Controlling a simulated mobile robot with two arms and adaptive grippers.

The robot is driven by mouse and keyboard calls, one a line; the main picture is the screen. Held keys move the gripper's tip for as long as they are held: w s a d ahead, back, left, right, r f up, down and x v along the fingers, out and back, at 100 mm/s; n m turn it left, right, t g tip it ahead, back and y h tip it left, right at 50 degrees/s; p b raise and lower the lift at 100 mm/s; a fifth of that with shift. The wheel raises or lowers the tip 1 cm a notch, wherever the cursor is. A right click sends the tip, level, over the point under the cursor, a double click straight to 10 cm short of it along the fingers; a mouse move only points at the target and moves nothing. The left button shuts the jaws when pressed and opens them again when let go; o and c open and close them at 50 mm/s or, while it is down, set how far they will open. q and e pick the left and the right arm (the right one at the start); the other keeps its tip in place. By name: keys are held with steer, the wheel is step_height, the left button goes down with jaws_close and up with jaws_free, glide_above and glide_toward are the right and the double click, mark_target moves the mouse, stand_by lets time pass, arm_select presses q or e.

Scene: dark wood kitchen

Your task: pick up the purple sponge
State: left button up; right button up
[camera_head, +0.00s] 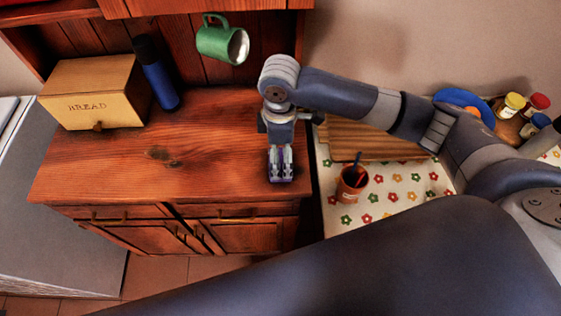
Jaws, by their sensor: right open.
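My right gripper (280,178) points down over the right end of the dark wood counter, close to its front edge. The jaws are open. A small purple patch, likely the purple sponge (280,157), shows at the fingers. Most of it is hidden by the gripper, so I cannot tell whether the fingers touch it. My left gripper is not in view.
The wooden counter (130,170) is clear left of the gripper. A bread box (95,92) and a blue bottle (156,75) stand at its back left. A green mug (218,42) hangs above. A red-brown cup (351,186) stands on the flowered cloth (400,190) at right.

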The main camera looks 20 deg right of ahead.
mark_target(281, 161)
steer(key=shift+d+f, duration=0.15)
steer(key=shift+f, duration=0.25)
step_height(281, 161, down, 4)
steer(key=shift+w+r+p, duration=0.15)
steer(key=shift+r+p, duration=0.05)
steer(key=shift+p, duration=0.45)
steer(key=shift+f, duration=0.45)
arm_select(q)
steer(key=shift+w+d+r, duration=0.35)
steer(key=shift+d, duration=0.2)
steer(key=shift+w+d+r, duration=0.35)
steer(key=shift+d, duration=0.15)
arm_select(e)
steer(key=c, duration=0.8)
